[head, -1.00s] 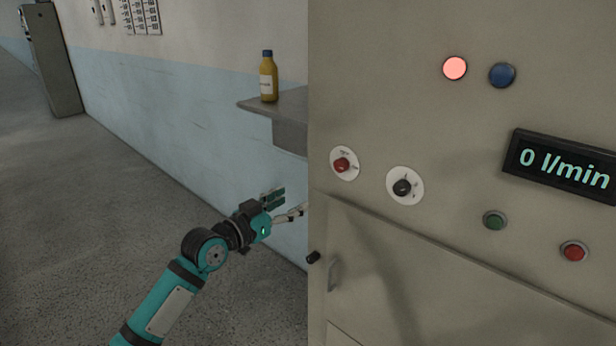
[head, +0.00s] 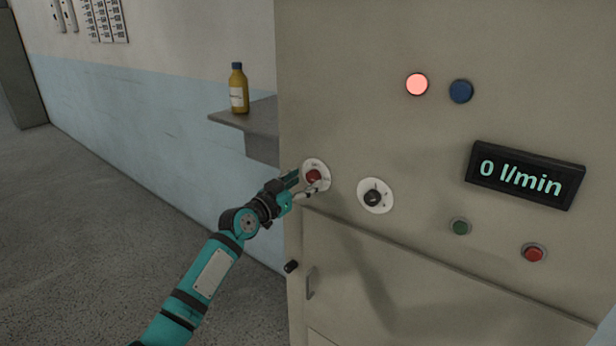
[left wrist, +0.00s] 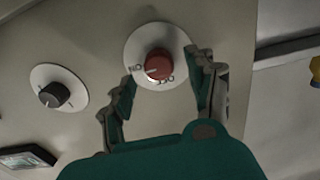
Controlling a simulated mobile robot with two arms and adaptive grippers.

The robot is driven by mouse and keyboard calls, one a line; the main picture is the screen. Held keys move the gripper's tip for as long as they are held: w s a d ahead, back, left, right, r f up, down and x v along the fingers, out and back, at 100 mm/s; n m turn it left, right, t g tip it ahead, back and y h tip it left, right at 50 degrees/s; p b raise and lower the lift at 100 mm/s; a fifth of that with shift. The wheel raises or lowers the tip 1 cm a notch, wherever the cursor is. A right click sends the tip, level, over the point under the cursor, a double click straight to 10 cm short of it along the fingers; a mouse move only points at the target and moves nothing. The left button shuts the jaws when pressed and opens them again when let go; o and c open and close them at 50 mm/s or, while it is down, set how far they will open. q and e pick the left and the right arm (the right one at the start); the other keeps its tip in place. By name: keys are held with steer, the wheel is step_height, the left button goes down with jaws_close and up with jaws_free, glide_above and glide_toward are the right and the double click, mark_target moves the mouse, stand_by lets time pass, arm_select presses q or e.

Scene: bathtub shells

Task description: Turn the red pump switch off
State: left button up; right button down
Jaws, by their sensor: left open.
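The red pump switch (head: 313,176) is a red knob on a round white plate at the left edge of the cabinet front. In the left wrist view the red knob (left wrist: 158,64) shows with "ON" to its left and "OFF" below it, and its pale mark points toward "ON". My left gripper (head: 308,184) is at the switch. In the left wrist view its open fingers (left wrist: 163,85) stand on either side of the knob's lower part; I cannot tell whether they touch it. My right gripper is not in view.
A black knob (head: 372,197) sits right of the red one. The cabinet (head: 400,135) also bears a lit red lamp (head: 417,84), a blue lamp (head: 461,91), a "0 l/min" display (head: 525,177), and green (head: 460,227) and red (head: 533,253) buttons. A yellow bottle (head: 238,92) stands on a shelf.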

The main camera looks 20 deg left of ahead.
arm_select(q)
steer(key=shift+x, duration=1.1)
steer(key=c, duration=1.1)
steer(key=shift+c, duration=0.2)
